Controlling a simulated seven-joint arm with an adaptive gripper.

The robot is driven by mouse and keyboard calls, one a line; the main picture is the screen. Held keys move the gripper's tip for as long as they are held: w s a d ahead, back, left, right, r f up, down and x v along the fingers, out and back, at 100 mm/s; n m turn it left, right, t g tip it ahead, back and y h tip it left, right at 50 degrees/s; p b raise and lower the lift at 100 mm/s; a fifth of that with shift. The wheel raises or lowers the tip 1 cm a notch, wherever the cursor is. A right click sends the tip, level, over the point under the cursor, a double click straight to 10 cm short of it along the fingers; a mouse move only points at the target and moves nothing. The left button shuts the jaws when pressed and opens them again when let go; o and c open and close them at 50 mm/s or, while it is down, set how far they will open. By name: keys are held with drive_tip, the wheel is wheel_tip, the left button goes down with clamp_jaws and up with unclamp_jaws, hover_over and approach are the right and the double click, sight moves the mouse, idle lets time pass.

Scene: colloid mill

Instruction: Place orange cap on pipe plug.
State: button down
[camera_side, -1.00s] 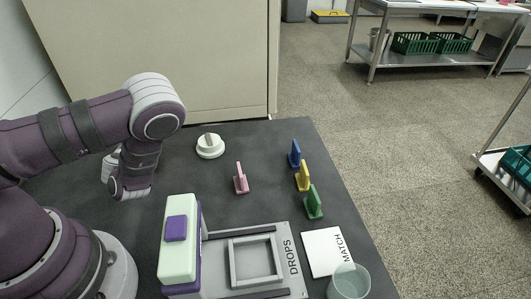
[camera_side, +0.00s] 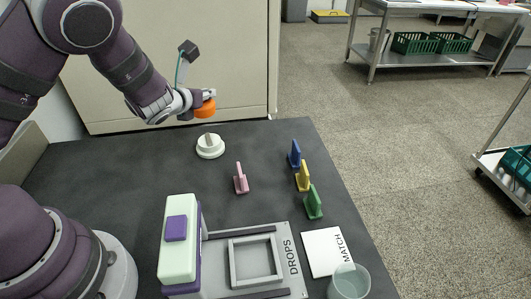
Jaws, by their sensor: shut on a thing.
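The orange cap (camera_side: 204,108) is held in the air by my gripper (camera_side: 201,101), which is shut on it. The cap is above and a little behind the white round piece with a raised grip (camera_side: 210,146), which appears to be the pipe plug. The plug stands upright on the dark table, and a clear gap shows between it and the cap. My gripper partly hides the cap's upper side.
A pale green and purple device (camera_side: 178,245), a grey frame (camera_side: 232,266), a MATCH card (camera_side: 326,251) and a clear cup (camera_side: 348,282) are in front.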

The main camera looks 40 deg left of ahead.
wheel_tip(320, 180, down, 7)
drive_tip(key=shift+f, duration=0.2)
drive_tip(key=c, duration=1.2)
unclamp_jaws()
drive_tip(key=shift+f, duration=0.1)
